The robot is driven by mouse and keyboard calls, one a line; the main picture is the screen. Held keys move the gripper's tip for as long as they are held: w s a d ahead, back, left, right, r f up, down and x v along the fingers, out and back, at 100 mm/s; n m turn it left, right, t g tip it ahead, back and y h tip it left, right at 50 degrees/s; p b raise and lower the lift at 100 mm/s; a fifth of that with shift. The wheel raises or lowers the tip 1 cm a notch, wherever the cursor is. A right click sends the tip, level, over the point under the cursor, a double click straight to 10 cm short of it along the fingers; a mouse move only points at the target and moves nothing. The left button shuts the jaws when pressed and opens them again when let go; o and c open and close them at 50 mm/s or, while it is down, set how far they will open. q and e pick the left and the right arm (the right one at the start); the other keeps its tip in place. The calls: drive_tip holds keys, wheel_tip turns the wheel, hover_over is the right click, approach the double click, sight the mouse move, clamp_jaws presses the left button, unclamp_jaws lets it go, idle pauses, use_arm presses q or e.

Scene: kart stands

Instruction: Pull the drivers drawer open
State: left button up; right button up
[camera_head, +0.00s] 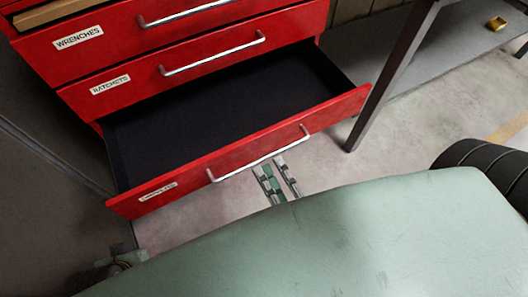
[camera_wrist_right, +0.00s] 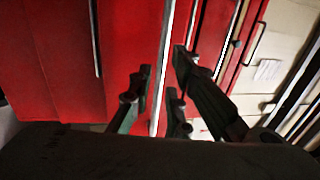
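A red drawer (camera_head: 230,150) at the bottom of the cabinet stands pulled well out in the head view. Its black-lined inside looks empty. Its label (camera_head: 158,191) is too slanted to read. A pale bar handle (camera_head: 240,170) runs along its front. My right gripper (camera_head: 270,165) is at the middle of this handle, fingers apart. In the right wrist view, a bright bar (camera_wrist_right: 164,70) passes between the spread fingers of my right gripper (camera_wrist_right: 164,62); contact cannot be told. Part of what looks like my left gripper (camera_head: 122,252) shows at lower left, its fingers unclear.
Above are the shut ratchets drawer (camera_head: 200,75) and the wrenches drawer (camera_head: 110,45). A dark table leg (camera_head: 390,75) stands close to the open drawer's right end. A black tyre (camera_head: 490,160) lies at right. A small yellow object (camera_head: 496,23) sits on the grey shelf.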

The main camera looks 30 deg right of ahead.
drive_tip(key=s+f, duration=0.1)
drive_tip(key=s, duration=0.6)
drive_tip(key=shift+s+d+f, duration=0.15)
drive_tip(key=shift+s+f, duration=0.1)
drive_tip(key=shift+s, duration=0.15)
